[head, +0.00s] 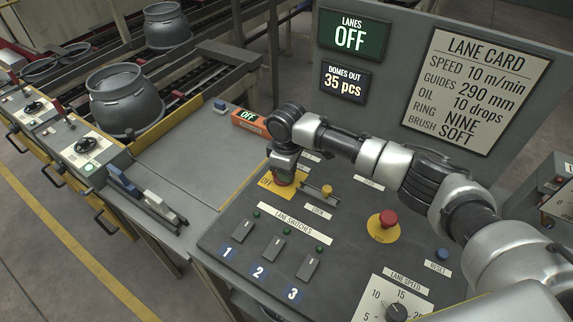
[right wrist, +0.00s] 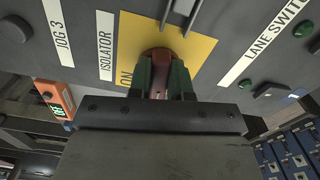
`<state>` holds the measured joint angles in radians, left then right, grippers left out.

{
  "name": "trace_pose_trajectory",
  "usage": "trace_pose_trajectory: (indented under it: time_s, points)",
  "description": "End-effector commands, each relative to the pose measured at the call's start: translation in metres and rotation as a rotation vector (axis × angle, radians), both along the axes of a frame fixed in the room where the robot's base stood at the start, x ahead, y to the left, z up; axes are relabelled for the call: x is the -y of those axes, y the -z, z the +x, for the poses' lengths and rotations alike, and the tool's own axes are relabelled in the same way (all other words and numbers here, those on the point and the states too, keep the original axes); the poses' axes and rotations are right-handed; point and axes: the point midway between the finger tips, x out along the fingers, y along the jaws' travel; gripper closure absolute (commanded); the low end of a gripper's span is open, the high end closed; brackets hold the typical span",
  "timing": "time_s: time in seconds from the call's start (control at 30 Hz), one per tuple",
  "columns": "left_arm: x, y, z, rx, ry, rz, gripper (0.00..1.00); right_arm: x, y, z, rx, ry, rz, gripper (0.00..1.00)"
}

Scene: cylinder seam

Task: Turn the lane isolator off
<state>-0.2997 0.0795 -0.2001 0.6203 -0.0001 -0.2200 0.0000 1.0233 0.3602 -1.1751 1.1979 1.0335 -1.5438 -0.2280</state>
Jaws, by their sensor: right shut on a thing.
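The lane isolator is a red rotary handle (right wrist: 160,55) on a yellow plate (right wrist: 203,47) on the sloped control panel (head: 345,215). In the right wrist view the plate shows "ON" beside the handle, and a white "ISOLATOR" label (right wrist: 106,46) sits alongside. In the head view "OFF" shows at the left of the plate (head: 266,182). My right gripper (head: 284,168) reaches down over the isolator. Its green-edged fingers (right wrist: 166,78) are shut on the red handle, one on each side. The handle is partly hidden by the gripper. My left gripper is not in view.
A lock piece (head: 326,191) stands close right of the isolator. The red stop button (head: 388,218) and lane switches (head: 272,248) are nearby. The lanes sign (head: 352,36) reads "OFF". An orange box (head: 248,119) reading "OFF" sits behind the gripper.

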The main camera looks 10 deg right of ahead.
Motion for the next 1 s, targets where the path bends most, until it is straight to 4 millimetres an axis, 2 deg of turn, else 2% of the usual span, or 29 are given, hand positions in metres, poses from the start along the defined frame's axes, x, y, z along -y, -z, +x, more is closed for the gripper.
trace_pose_trajectory:
  time_s: [0.1,0.5,0.7,1.0]
  points:
    - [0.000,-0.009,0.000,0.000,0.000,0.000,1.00,0.000,-0.003,0.001,0.001,-0.110,0.002,1.00]
    - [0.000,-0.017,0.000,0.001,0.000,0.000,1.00,0.001,-0.002,0.005,0.003,-0.438,0.003,1.00]
    - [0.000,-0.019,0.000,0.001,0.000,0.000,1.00,0.001,-0.001,0.006,0.003,-0.541,0.002,1.00]
    - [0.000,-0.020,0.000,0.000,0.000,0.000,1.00,0.001,-0.001,0.007,0.004,-0.607,0.003,1.00]
